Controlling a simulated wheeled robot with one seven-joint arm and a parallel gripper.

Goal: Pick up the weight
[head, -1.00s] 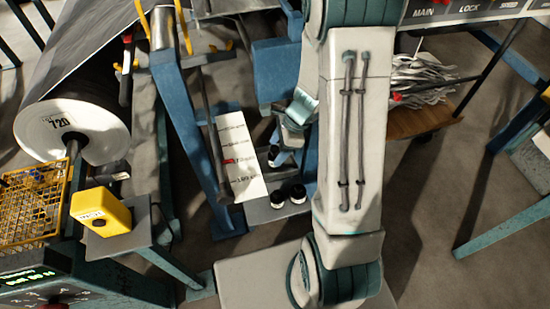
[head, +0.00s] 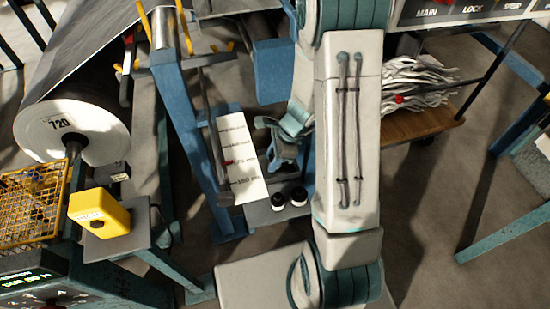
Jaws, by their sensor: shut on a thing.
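Two small dark weights with pale tops, a left one (head: 278,202) and a right one (head: 299,196), stand side by side on a grey ledge (head: 262,217) below the white scale card (head: 240,160). My gripper (head: 273,162) is just above and behind them, right of the card. It is shut on a weight, which is mostly hidden by the fingers and hand. I cannot tell whether that weight still touches the ledge.
A blue frame post (head: 188,130) stands left of the card. A large grey roll (head: 95,125) marked 720 is at the left. A yellow box (head: 100,212) and yellow wire basket (head: 30,205) are lower left. A wooden cart (head: 425,122) with pale strips is right of my arm.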

